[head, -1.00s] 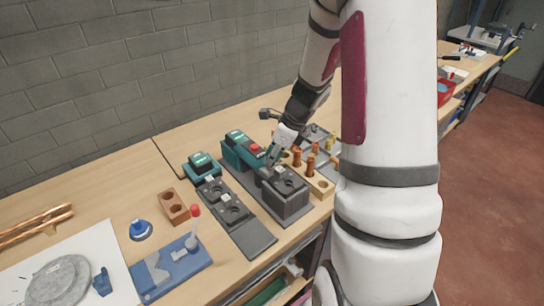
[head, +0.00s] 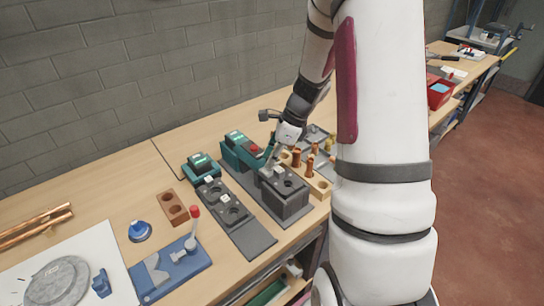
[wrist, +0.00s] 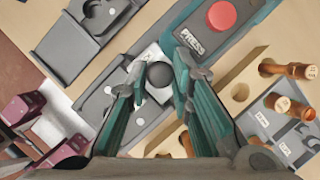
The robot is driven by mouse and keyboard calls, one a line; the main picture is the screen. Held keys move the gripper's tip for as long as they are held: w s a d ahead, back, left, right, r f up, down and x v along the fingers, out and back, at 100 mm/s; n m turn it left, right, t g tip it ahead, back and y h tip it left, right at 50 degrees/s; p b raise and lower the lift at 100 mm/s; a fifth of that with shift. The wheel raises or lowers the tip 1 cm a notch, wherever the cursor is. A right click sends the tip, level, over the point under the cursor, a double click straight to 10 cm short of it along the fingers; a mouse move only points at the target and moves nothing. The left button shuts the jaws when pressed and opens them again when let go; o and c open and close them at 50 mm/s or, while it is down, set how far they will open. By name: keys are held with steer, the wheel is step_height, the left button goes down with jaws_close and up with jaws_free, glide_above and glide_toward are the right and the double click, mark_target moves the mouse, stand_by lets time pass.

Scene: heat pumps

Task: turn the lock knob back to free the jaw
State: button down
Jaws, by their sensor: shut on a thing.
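The lock knob is a black round knob (wrist: 159,74) between my fingertips in the wrist view. My gripper (wrist: 160,70) is shut on it, with one teal finger on either side. In the head view my gripper (head: 272,152) reaches down at the back of the dark grey jaw block (head: 286,192); the knob is hidden there. The block sits in front of a teal press unit (head: 240,150) with a green screen and a red button (wrist: 222,14). A white label lies beside the knob. The knob's turn angle cannot be read.
A grey fixture (head: 226,207) stands left of the press. A wooden rack (head: 318,185) with copper fittings is close on the right. A blue fixture (head: 170,270) with a red-tipped lever and a brown block (head: 172,207) are farther left. Bare bench lies between them.

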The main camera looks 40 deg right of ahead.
steer(key=c, duration=1.4)
jaws_free()
